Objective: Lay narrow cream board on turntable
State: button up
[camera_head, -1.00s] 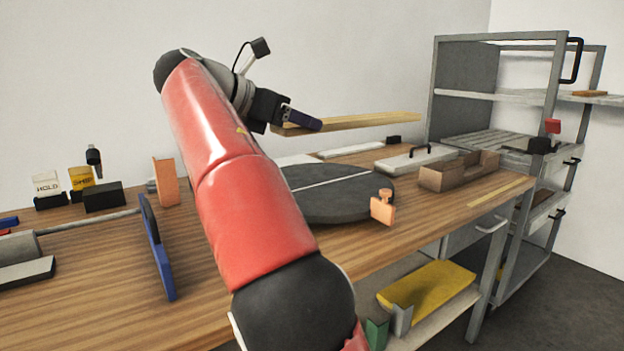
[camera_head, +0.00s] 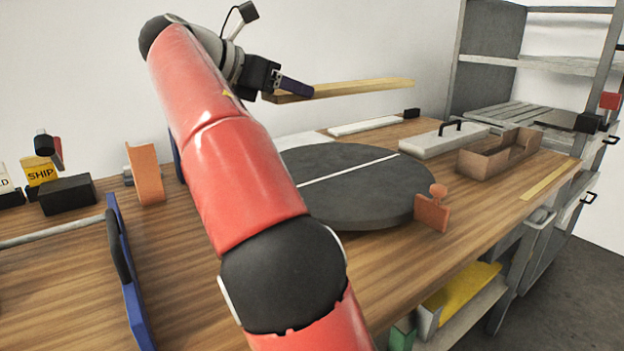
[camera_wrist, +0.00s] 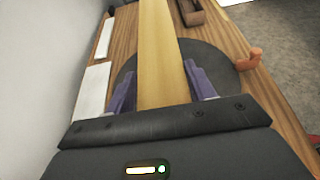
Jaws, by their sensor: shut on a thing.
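My gripper (camera_head: 291,90) is shut on the narrow cream board (camera_head: 358,88) near one end. The board is held in the air, roughly level, and points right in the head view. In the wrist view the board (camera_wrist: 158,55) runs away from my gripper (camera_wrist: 160,90) between its two purple fingers. The turntable (camera_head: 378,195) is a dark grey disc with a white line across it, lying on the wooden bench. The board is above and apart from it. My arm hides part of the disc's left side in the head view.
An orange clamp (camera_head: 432,212) stands at the turntable's front right rim. A brown open box (camera_head: 498,158) and a white block with a black handle (camera_head: 440,144) lie to the right. A blue upright plate (camera_head: 127,265) and an orange bracket (camera_head: 146,174) stand on the left. A grey shelf rack (camera_head: 480,70) is at the back right.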

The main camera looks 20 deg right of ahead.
notch_tip(320, 180, down, 18)
jog(key=b, duration=0.6)
jog(key=shift+r+b, duration=0.25)
jog(key=shift+b, duration=0.15)
jog(key=shift+f, duration=0.15)
jog(key=o, duration=1.1)
jog(key=shift+a+r, duration=0.3)
jog(key=shift+a, duration=0.05)
jog(key=p+v, duration=0.2)
jog(key=v, duration=0.9)
jog(key=shift+s+a+p, duration=0.15)
jog(key=shift+s+p, duration=0.05)
jog(key=shift+p, duration=0.2)
